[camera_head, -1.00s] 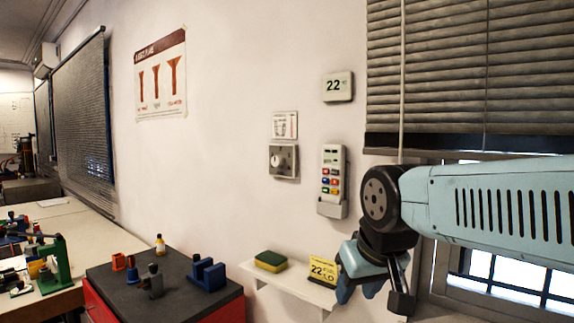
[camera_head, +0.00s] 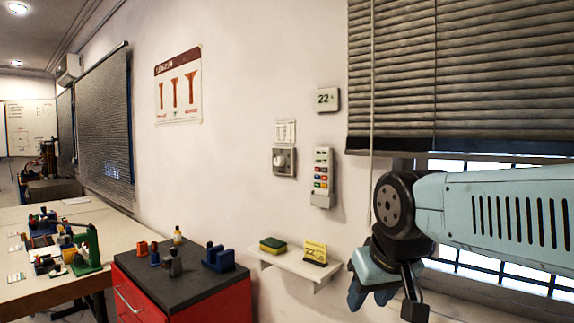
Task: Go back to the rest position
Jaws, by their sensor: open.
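My gripper (camera_head: 368,298) is at the lower right, at the end of my light blue arm, with its jaws hanging downward. It is open and I see nothing between its fingers. It is just right of a small white wall shelf (camera_head: 290,264), apart from it as far as this view shows.
A red cabinet (camera_head: 225,300) with a dark top carries small coloured objects, including a blue block (camera_head: 218,258). A workbench (camera_head: 35,290) stands at the left. A remote (camera_head: 322,178) and a dial (camera_head: 284,161) are on the wall. Window blinds (camera_head: 450,70) hang behind my arm.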

